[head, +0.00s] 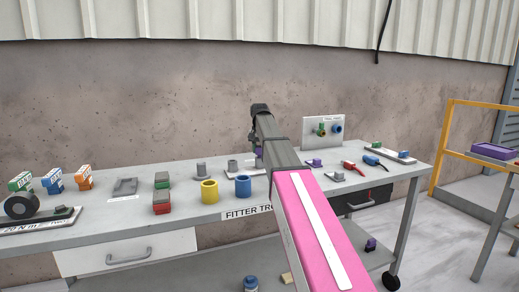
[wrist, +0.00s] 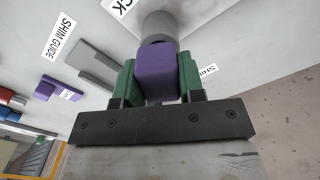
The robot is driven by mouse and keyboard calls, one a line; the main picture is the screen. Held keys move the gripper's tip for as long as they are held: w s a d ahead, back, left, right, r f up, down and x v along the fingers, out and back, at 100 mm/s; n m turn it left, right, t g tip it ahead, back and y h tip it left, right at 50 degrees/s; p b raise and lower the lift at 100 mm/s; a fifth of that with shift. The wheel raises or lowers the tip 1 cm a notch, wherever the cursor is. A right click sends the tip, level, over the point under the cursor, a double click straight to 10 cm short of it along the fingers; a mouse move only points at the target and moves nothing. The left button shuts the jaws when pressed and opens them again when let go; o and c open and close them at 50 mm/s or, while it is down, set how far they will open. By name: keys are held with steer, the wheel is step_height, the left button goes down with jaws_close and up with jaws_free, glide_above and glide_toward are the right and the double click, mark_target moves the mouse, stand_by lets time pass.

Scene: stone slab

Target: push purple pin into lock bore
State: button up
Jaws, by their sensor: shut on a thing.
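The purple pin (wrist: 157,76) is a square-sided block between the green finger pads of my gripper (wrist: 158,80) in the wrist view. The gripper is shut on it. Beyond the pin stands a grey round post (wrist: 158,26) beside a label ending in "CK", in line with the pin. The pin's far end meets the post's outline in the picture. I cannot tell whether it touches or enters the bore, whose opening is hidden. In the head view, my arm covers most of the gripper, and only a small purple patch (head: 259,151) shows beside it.
A grey bench (head: 110,245) carries yellow (head: 209,191) and blue (head: 243,186) cups left of my arm. An upright panel (head: 323,130) stands behind on the right. The wrist view shows a grey shim guide (wrist: 97,66) and a purple block (wrist: 70,95) to the left.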

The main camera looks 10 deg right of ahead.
steer(key=shift+f, duration=0.75)
steer(key=o, duration=1.1)
step_height(320, 180, up, 11)
steer(key=shift+f, duration=0.15)
